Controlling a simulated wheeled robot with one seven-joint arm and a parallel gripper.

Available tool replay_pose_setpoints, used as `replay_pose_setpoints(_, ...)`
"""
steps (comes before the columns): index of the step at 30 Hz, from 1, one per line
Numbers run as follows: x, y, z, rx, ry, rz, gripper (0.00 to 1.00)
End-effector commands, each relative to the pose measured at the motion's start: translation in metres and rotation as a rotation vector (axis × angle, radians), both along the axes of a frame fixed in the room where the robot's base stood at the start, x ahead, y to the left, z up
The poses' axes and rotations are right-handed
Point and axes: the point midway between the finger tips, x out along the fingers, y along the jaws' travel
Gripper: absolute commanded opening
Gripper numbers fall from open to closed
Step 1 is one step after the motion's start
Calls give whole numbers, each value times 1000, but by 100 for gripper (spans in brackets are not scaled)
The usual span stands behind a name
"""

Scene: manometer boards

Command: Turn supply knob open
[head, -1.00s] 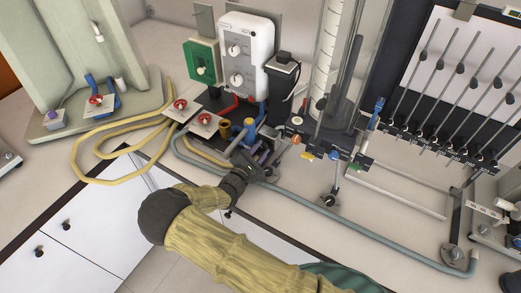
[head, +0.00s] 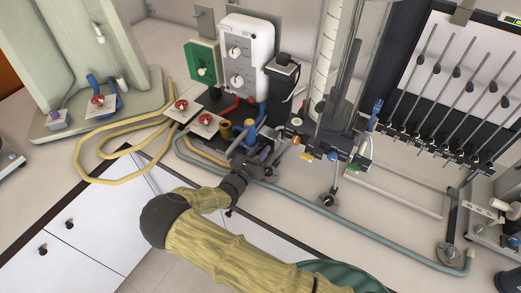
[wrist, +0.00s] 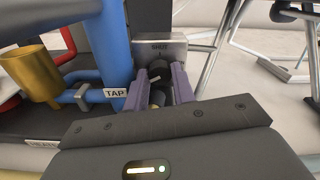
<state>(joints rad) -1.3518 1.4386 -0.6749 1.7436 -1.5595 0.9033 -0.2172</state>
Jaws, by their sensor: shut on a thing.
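In the wrist view, my gripper (wrist: 160,95) has its two purple fingers closed around a dark round knob (wrist: 160,72) with a pale pointer mark. The knob sits in front of a grey metal plate (wrist: 172,46) marked "SHUT". A blue pipe (wrist: 112,45) with a "TAP" label stands just left of the knob. In the head view, my gripper (head: 262,160) is at the front of the bench, right of the blue pipe (head: 248,130). The knob is hidden there by my gripper and wrist.
A brass cup (wrist: 30,75) stands left of the blue pipe. Red valve wheels (head: 205,119) sit on plates to the left. A yellow hose (head: 85,150) loops over the bench. A grey pipe (head: 350,232) runs along the front edge. A tall glass cylinder (head: 335,70) stands behind right.

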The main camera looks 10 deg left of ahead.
Motion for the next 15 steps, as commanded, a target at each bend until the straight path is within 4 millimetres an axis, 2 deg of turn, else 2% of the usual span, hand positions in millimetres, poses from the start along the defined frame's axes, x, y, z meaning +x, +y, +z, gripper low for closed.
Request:
replay_pose_setpoints(6,-1,0,-2,-160,60,0,3)
replay_pose_setpoints(15,-1,0,-2,-281,103,1,3)
